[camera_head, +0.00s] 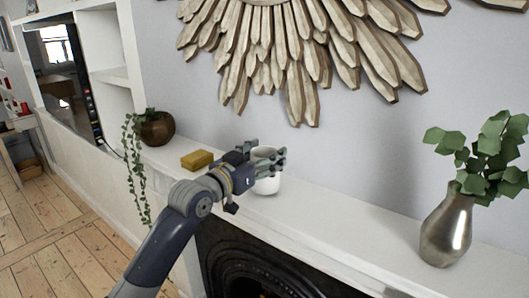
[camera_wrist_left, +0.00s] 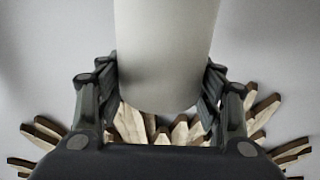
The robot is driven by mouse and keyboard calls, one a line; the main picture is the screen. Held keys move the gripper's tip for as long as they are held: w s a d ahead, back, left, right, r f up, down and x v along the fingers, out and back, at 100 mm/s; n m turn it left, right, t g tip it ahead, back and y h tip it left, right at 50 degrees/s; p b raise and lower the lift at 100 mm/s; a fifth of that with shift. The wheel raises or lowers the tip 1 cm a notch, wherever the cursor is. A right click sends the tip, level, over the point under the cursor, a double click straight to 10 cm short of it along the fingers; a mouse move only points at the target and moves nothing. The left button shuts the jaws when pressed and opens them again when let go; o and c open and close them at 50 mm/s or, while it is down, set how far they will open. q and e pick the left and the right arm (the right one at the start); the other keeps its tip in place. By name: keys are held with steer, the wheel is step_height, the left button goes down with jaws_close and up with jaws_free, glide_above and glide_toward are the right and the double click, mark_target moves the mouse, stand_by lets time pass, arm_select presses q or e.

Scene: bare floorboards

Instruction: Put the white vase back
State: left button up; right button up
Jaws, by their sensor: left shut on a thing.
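The white vase (camera_head: 267,185) is upright at the white mantel shelf, near its middle in the head view. I cannot tell whether its base touches the shelf. My left gripper (camera_head: 268,160) reaches in from the left and is shut around the vase's upper part. In the left wrist view the pale vase (camera_wrist_left: 165,50) fills the upper middle, between the two dark fingers of my left gripper (camera_wrist_left: 162,95). The fingers hide part of the vase. My right gripper is not in view.
On the mantel shelf (camera_head: 340,222), a yellow block (camera_head: 197,159) and a brown pot (camera_head: 157,128) with a trailing plant stand left of the vase. A silver vase (camera_head: 447,232) with leaves stands at the right. The shelf between the two vases is clear. A fireplace is below.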

arm_select(q)
steer(key=shift+f, duration=0.2)
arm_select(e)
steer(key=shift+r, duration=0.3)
arm_select(q)
steer(key=shift+f, duration=0.2)
steer(key=o, duration=1.3)
steer(key=shift+f, duration=0.1)
steer(key=shift+s, duration=0.1)
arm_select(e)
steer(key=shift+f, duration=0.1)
